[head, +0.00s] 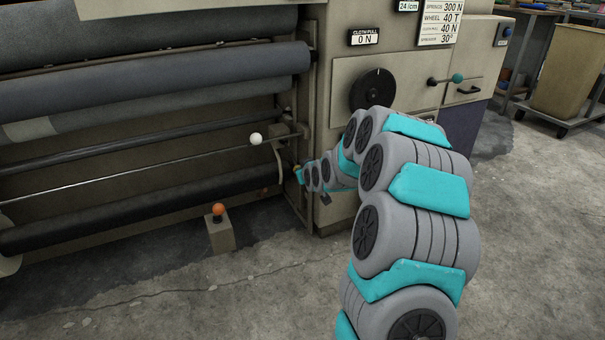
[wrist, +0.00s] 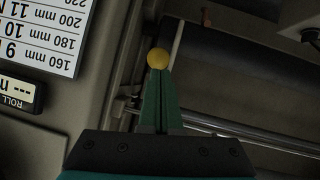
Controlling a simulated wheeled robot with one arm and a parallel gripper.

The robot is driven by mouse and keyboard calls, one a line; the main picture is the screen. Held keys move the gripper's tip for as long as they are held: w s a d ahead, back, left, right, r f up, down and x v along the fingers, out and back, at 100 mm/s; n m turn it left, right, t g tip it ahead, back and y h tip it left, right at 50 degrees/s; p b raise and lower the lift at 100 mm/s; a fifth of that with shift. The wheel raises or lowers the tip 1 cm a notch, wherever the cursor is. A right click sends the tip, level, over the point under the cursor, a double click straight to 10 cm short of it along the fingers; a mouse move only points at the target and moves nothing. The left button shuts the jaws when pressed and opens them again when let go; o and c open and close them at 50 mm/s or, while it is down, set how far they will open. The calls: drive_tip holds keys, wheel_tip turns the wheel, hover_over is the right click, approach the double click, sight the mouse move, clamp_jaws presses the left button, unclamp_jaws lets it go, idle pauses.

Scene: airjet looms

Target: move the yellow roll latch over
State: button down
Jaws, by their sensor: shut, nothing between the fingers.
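The yellow roll latch shows as a round yellow knob (wrist: 158,58) at the upper middle of the wrist view. My gripper (wrist: 157,75) is shut, its green fingers together, with the tips right at the knob's near side. Nothing is held between them. Whether the tips touch the knob or stop just short, I cannot tell. In the head view my gripper (head: 299,176) is small, at the loom's side frame beside the end of the lower dark roll. The latch is barely visible there, and its lever is hidden.
A white knob (head: 256,139) on a lever sits up and left of my gripper. An orange knob (head: 218,209) tops a floor block (head: 220,235). A black handwheel (head: 372,90) is on the cabinet. A size chart (wrist: 40,35) is left in the wrist view. The floor is open.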

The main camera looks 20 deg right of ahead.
drive_tip(key=s+f+p+v, duration=0.1)
drive_tip(key=f+v, duration=0.1)
drive_tip(key=v, duration=0.9)
drive_tip(key=shift+s, duration=0.2)
drive_tip(key=s+a+r+g+y+p, duration=0.1)
drive_tip(key=s+a+r+g+p, duration=0.15)
drive_tip(key=s+a, duration=0.35)
drive_tip(key=s+a+r+g+p, duration=0.2)
drive_tip(key=s+a+g+p, duration=0.15)
drive_tip(key=s, duration=0.35)
drive_tip(key=s+a+r+g+p, duration=0.1)
drive_tip(key=s+a+r+g, duration=0.1)
drive_tip(key=s, duration=0.8)
drive_tip(key=s+a+r+g+p, duration=0.2)
drive_tip(key=s+a+r+g, duration=0.1)
drive_tip(key=s, duration=0.7)
drive_tip(key=s+a+r+m+g+p, duration=0.1)
drive_tip(key=s+a+r+g+p, duration=0.1)
drive_tip(key=s, duration=0.9)
drive_tip(key=shift+a+r+g+y, duration=0.3)
drive_tip(key=shift+a+r+g, duration=0.35)
drive_tip(key=shift+r, duration=0.25)
drive_tip(key=shift+a, duration=0.15)
